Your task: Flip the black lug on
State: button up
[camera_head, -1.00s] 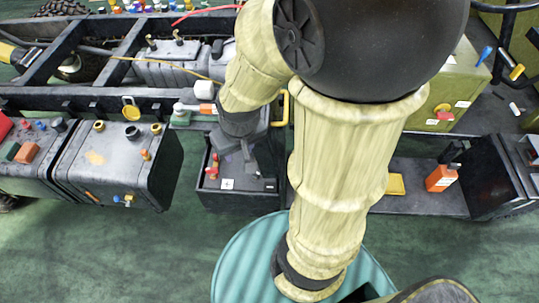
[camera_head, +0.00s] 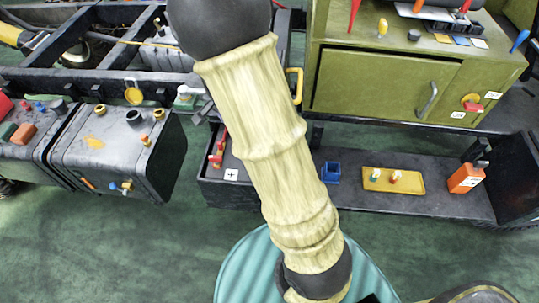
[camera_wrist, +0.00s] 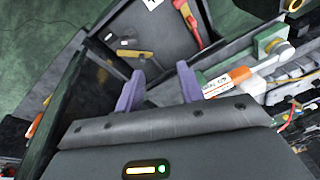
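In the wrist view, my gripper (camera_wrist: 160,88) has its two purple fingers apart with nothing visible between them. It is over the near edge of a dark open box (camera_wrist: 160,35). The lug cannot be made out there, and my gripper is mostly hidden behind the arm.
A red-handled tool (camera_wrist: 190,18) lies in the box, near a white plus label (camera_head: 231,175). An orange-and-white item (camera_wrist: 228,82) is close to my right finger. A black tank (camera_head: 115,150) stands left. A green cabinet (camera_head: 385,85) stands right, above a shelf with a yellow tray (camera_head: 393,181).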

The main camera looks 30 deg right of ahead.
jog(key=w+d+f+m+g+h+b, duration=0.1)
jog(key=d+f+m+h+b, duration=0.2)
jog(key=d+f, duration=0.4)
jog(key=shift+w+d+f+m+b, duration=0.15)
jog(key=shift+w+f+m+b, duration=0.25)
jog(key=shift+f+m+b, duration=0.5)
jog(key=shift+r, duration=0.2)
jog(key=b+x, duration=0.1)
jog(key=x, duration=0.4)
jog(key=b+x, duration=0.1)
jog(key=x, duration=0.5)
jog(key=b+x, duration=0.1)
jog(key=x, duration=0.5)
jog(key=shift+s+d+f, duration=0.1)
jog(key=shift+s+d, duration=0.1)
jog(key=shift+s, duration=0.05)
grip_shut()
